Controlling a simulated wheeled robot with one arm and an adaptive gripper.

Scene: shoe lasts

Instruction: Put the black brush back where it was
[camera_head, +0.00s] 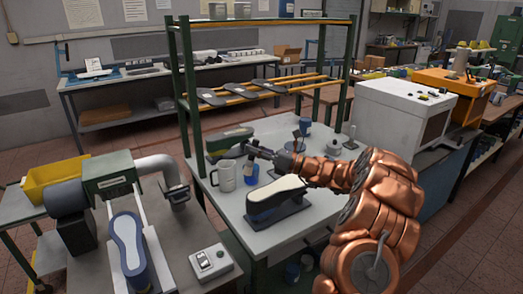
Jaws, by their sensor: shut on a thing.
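My gripper (257,149) reaches in from the right over the white table (222,201), behind the white shoe last. It is shut on a small dark thing at its fingertips, which I take for the black brush (247,153). The brush is small and partly merged with the dark fingers, so its shape and tilt are hard to tell.
A white-topped shoe last (278,194) on a dark base stands in front. A dark green last (229,138) lies behind. Green rack posts (188,90) rise at the table's left.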

